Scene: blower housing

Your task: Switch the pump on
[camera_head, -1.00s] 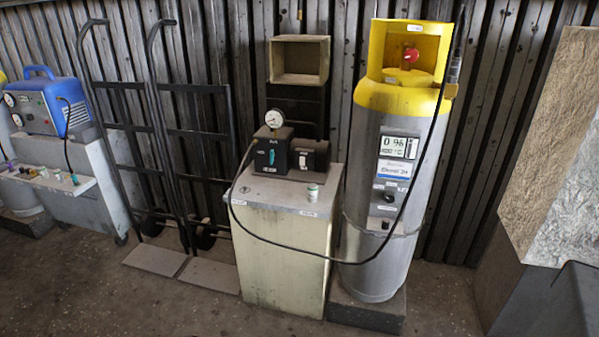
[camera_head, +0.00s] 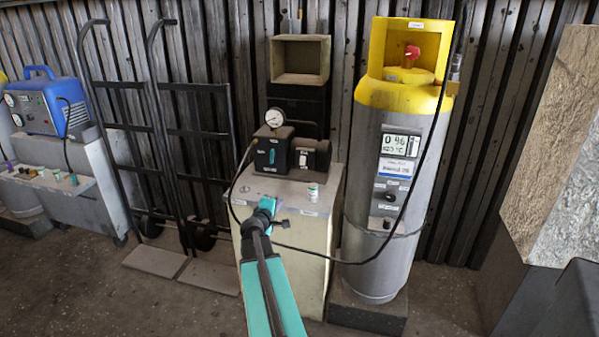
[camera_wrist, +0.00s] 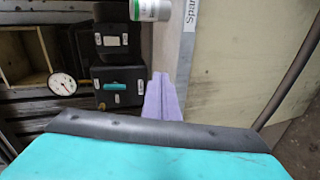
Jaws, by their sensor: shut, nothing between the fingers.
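The pump (camera_head: 273,155) is a dark block with a round dial gauge (camera_head: 273,117) on top and a teal handle (camera_head: 272,157) on its front. It stands on a pale cabinet. A black housing (camera_head: 320,154) beside it carries a white switch (camera_head: 303,160). In the wrist view the picture is turned: the teal handle (camera_wrist: 114,87) and the white switch (camera_wrist: 112,40) lie left of my gripper (camera_wrist: 161,76). Its lilac fingers are shut, empty and apart from the pump. In the head view my teal wrist is before the cabinet; the fingers cannot be made out.
A small white canister (camera_head: 313,191) stands on the cabinet top (camera_head: 290,203). A black hose (camera_head: 330,261) loops before the cabinet. A tall grey cylinder (camera_head: 378,230) with a yellow collar stands right. Hand trucks (camera_head: 165,120) lean left. An open box (camera_head: 300,60) is behind.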

